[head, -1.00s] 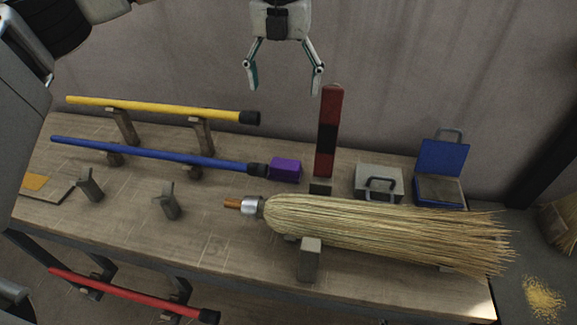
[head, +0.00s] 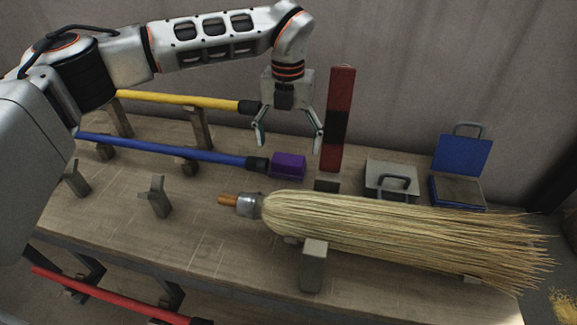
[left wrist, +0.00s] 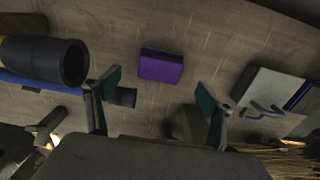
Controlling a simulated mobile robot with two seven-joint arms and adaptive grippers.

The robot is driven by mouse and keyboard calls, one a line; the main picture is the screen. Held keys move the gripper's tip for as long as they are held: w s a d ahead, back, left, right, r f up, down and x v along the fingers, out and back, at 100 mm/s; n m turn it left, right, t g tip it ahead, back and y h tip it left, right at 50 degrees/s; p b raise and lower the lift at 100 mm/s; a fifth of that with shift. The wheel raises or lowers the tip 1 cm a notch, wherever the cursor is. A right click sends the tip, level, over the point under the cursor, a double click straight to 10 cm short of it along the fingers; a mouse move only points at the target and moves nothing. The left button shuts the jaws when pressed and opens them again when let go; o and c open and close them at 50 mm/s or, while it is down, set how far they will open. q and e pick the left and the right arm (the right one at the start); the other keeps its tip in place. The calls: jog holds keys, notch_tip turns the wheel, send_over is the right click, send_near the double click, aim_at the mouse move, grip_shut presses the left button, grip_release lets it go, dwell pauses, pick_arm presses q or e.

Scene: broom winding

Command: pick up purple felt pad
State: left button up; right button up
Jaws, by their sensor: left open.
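The purple felt pad (head: 288,165) is a small purple block on the bench top, close to the black end of the blue pole. It also shows in the left wrist view (left wrist: 161,65), lying on the wood beyond and between my fingers. My left gripper (head: 288,142) is open and empty, pointing down above the pad in the head view. Its two fingers also show in the left wrist view (left wrist: 158,95), spread apart. I cannot tell the exact height of the fingers above the pad. My right gripper is not in view.
The blue pole (head: 165,147) and yellow pole (head: 185,101) rest on wooden supports to the left. A red and black upright block (head: 338,115) stands close to the right finger. A straw broom head (head: 390,225), a grey case (head: 390,178) and a blue case (head: 462,157) lie rightward.

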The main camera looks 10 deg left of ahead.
aim_at(288, 158)
pick_arm(q)
jog(key=shift+f+b, duration=0.55)
jog(key=shift+f, duration=2.9)
jog(key=shift+r, duration=0.1)
jog(key=c, duration=1.2)
